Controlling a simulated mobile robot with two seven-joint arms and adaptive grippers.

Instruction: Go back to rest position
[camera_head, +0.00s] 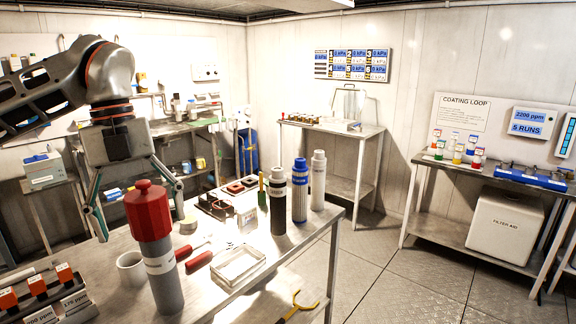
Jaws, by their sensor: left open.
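My left gripper (140,208) hangs from my left arm, which comes in from the upper left. Its two thin fingers are spread wide, and it is open. The red-capped grey cylinder (158,262) stands upright on the metal table (120,298) in front of the gripper in the picture and hides part of the space between the fingers. I see nothing held in the fingers. I cannot tell the exact gap between gripper and cylinder. My right gripper is not in view.
Black, blue and white cylinders (300,192) stand upright at the table's right end. A white mug (131,268), a clear tray (238,264) and red-handled tools (198,262) lie nearer. A labelled rack (40,298) sits front left. The floor (420,275) to the right is clear.

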